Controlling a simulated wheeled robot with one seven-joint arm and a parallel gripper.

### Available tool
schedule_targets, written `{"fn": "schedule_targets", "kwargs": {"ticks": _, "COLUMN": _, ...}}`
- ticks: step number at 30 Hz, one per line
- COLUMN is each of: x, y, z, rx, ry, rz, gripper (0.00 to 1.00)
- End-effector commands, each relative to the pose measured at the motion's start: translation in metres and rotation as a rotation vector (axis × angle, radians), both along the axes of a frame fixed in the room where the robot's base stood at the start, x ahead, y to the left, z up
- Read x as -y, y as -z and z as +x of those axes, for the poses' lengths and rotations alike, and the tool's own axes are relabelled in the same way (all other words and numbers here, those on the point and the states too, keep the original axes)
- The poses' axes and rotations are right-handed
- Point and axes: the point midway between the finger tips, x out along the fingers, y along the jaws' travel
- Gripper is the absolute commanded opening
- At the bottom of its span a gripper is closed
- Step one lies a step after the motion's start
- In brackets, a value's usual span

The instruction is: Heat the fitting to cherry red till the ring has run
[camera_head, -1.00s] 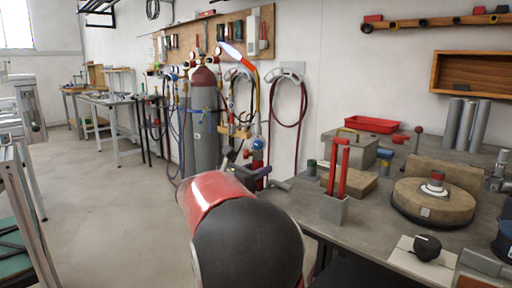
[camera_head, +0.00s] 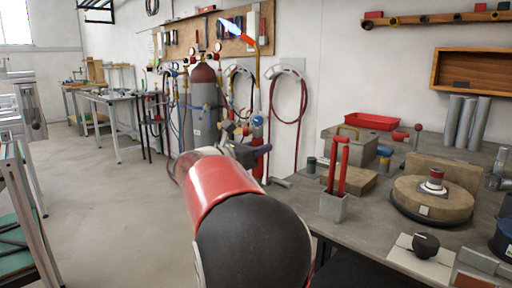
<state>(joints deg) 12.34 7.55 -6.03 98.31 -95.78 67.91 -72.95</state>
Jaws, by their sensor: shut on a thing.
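My gripper (camera_head: 252,142) is beyond my red and black arm, partly hidden by it, and shut on a torch. The torch (camera_head: 257,92) stands upright, with a blue knob and a curved brass neck. It is lit: a white-blue flame (camera_head: 230,29) points up and left, in front of the wall board. The fitting (camera_head: 436,178) stands on the round firebrick turntable (camera_head: 408,197) at the right of the bench. It has a reddish upper part and a pale band near its foot. The ring is too small to make out clearly. The flame is far from the fitting.
The bench (camera_head: 375,228) carries a grey block with red-handled tools (camera_head: 334,205), a firebrick (camera_head: 350,180), a red tray (camera_head: 372,121) and a dark knob on a pale plate (camera_head: 425,245). Gas cylinders (camera_head: 204,110) and hoses stand behind my gripper. The floor at left is clear.

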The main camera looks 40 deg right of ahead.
Motion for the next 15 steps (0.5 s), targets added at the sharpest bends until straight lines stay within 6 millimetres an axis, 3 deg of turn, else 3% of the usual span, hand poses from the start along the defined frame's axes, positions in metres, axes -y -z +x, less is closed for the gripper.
{"fn": "schedule_targets", "kwargs": {"ticks": 6, "x": 0.000, "y": -0.013, "z": 0.000, "rx": 0.003, "ry": 0.000, "rz": -0.003, "gripper": 0.02}}
{"fn": "schedule_targets", "kwargs": {"ticks": 15, "x": -0.009, "y": -0.015, "z": -0.001, "rx": 0.004, "ry": -0.002, "rz": -0.002, "gripper": 0.02}}
